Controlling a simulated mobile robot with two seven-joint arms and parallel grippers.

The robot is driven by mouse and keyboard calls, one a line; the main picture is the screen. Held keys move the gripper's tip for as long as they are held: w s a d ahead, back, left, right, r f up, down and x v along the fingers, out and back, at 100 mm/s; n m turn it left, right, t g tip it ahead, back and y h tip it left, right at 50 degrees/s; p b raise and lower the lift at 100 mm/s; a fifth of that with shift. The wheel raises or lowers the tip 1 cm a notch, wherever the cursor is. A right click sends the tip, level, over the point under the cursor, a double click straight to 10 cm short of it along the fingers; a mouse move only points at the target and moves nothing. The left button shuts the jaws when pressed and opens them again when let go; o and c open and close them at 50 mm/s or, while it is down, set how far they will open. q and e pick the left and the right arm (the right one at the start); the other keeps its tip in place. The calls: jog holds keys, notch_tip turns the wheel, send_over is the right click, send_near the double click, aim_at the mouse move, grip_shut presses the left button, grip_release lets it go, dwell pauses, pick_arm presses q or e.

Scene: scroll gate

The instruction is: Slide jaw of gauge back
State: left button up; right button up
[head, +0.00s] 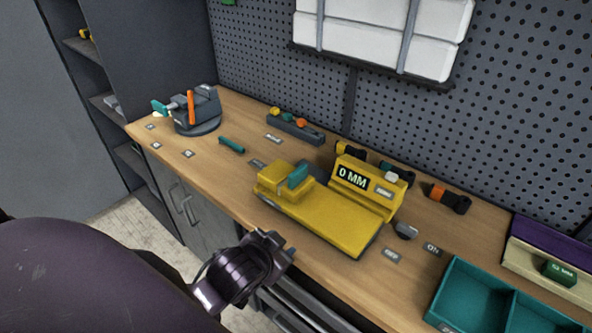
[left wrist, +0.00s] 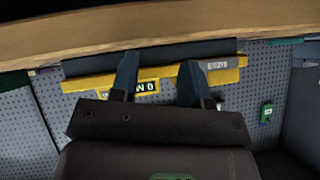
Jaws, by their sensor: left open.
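The yellow gauge (head: 330,222) sits on the wooden workbench, with a raised display block reading "0 MM" (head: 352,177) at its right rear. Its yellow jaw block (head: 276,182) with a teal handle (head: 299,175) stands at the left end, apart from the display block. My left gripper (head: 285,248) is open and empty in front of the bench edge, short of the gauge. In the left wrist view the two fingers (left wrist: 160,72) are spread, with the yellow gauge (left wrist: 229,76) beyond them and seen upside down. My right gripper is in neither view.
A grey vise (head: 196,112) stands at the bench's far left. A teal bar (head: 231,145) lies beside it. A teal tray (head: 470,290) is at the right. Small tools line the back beneath the pegboard (head: 300,90). The bench front edge lies between gripper and gauge.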

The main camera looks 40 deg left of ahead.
pick_arm(q)
jog(key=w+d+r+m+t+h, duration=0.4)
jog(key=w+d+r+m, duration=0.15)
jog(key=r, duration=0.25)
jog(key=w+d+r+m+t+h, duration=0.4)
jog(key=w+r+m, duration=0.15)
jog(key=r, duration=0.25)
jog(key=d+r+m+g+h, duration=0.25)
jog(key=d+m+h, duration=0.25)
jog(key=m+h, duration=0.25)
jog(key=m+g+y, duration=1.4)
jog(key=m+g, duration=0.2)
send_near(298, 170)
notch_tip(298, 170, down, 10)
jog(key=shift+f, duration=0.1)
